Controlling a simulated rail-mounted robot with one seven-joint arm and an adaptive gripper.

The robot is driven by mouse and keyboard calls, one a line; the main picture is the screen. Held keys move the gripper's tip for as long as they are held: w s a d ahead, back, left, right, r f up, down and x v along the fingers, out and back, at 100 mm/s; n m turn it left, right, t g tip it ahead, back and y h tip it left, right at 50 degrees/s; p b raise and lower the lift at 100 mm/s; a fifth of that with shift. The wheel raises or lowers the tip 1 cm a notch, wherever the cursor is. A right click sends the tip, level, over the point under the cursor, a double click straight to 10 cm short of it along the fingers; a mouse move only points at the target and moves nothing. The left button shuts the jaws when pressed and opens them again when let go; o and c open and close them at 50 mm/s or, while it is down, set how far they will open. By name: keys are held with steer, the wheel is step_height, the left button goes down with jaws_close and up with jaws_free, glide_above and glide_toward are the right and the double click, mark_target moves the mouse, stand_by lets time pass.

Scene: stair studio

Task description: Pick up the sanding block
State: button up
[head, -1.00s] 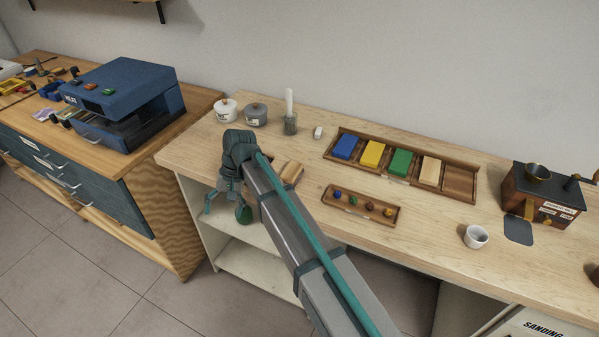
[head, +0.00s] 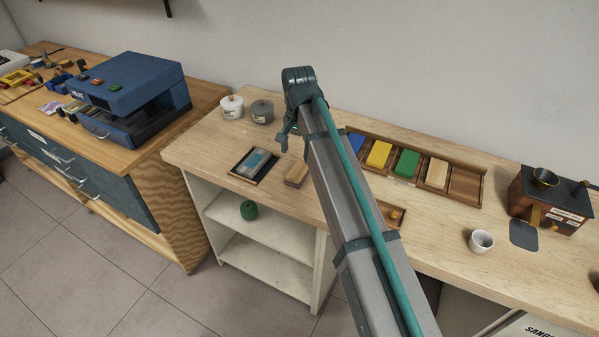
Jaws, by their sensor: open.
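A small tan wooden block (head: 297,174), which looks like the sanding block, lies on the workbench near its front edge. It sits just right of a dark tray (head: 240,172) holding a flat blue-grey piece (head: 257,160). My gripper (head: 284,140) is open, above and behind the block in the picture, apart from it. Only one teal finger shows clearly; my wrist and arm hide the rest. Another tan block (head: 436,173) lies in the long wooden tray, so I cannot be fully sure which is the sanding block.
The long wooden tray (head: 466,187) also holds yellow (head: 379,154), green (head: 406,163) and partly hidden blue blocks. A white cup (head: 481,241) and a box grinder (head: 550,200) stand right.

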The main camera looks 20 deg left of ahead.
mark_target(297, 169)
steer(key=shift+s+a+f+p, duration=0.1)
steer(key=shift+f+p, duration=0.5)
steer(key=shift+f, duration=1.35)
steer(key=shift+s+a+f+p, duration=0.1)
steer(key=shift+f+p, duration=0.5)
steer(key=shift+f, duration=1.35)
steer(key=shift+c, duration=0.3)
steer(key=c, duration=1.2)
steer(key=shift+r, duration=0.2)
steer(key=shift+r, duration=0.55)
steer(key=s+d+r+b, duration=0.4)
steer(key=s+d+r, duration=0.2)
steer(key=s+r, duration=0.5)
steer(key=shift+s+d+r+b, duration=0.25)
steer(key=shift+s+d+b, duration=0.1)
steer(key=shift+s, duration=0.35)
